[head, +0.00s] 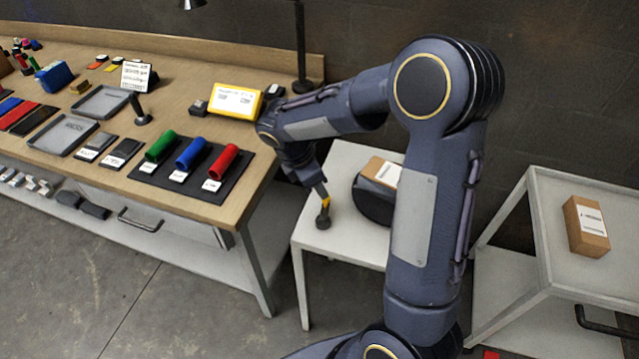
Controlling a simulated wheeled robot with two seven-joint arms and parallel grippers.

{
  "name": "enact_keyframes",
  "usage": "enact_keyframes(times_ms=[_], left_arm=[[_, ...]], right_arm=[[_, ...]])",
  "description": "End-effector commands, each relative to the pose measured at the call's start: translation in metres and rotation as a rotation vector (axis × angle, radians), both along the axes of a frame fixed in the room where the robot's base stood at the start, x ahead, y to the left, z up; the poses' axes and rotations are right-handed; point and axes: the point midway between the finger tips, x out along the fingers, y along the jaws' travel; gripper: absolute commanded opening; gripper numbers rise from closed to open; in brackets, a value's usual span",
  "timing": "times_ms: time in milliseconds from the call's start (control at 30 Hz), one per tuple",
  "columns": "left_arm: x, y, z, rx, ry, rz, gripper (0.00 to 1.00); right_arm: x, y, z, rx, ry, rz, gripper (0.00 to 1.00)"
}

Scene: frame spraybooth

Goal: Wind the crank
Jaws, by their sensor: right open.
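My right arm reaches across the middle of the head view, and its gripper (321,192) points down over the left part of a small white table (342,158). The jaws are open, but their gap is hard to see at this angle. Just below the fingertips is a small dark upright piece (323,220) with a yellow part above it. It may be the crank's handle; I cannot tell whether the fingers touch it. A black rounded object (371,203) stands to its right, partly hidden by my arm. No crank shows clearly. My left gripper is out of view.
A wooden workbench (262,165) on the left holds green, blue and red cylinders (190,153) on a dark mat, grey trays and a yellow display device (236,101). A brown box (586,226) lies on a grey cart (550,190) at right. Bare floor lies in front.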

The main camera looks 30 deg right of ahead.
Motion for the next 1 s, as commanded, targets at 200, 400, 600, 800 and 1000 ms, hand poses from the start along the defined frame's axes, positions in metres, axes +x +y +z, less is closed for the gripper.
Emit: enact_keyframes(times_ms=[200,400,600,800,1000], left_arm=[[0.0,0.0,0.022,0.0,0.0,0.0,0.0],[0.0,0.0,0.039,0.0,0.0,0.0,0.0],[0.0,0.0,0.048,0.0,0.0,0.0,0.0],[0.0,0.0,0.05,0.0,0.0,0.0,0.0],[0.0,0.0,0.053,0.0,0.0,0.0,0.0]], right_arm=[[-0.016,-0.022,-0.005,0.13,-0.06,-0.978,0.42],[-0.012,-0.041,-0.004,0.135,-0.055,-2.04,0.42],[0.003,-0.061,0.002,0.065,0.018,-2.741,0.42],[0.009,-0.066,0.0,0.027,0.064,-2.957,0.42],[0.008,-0.055,-0.025,0.023,0.065,-2.958,0.42]])
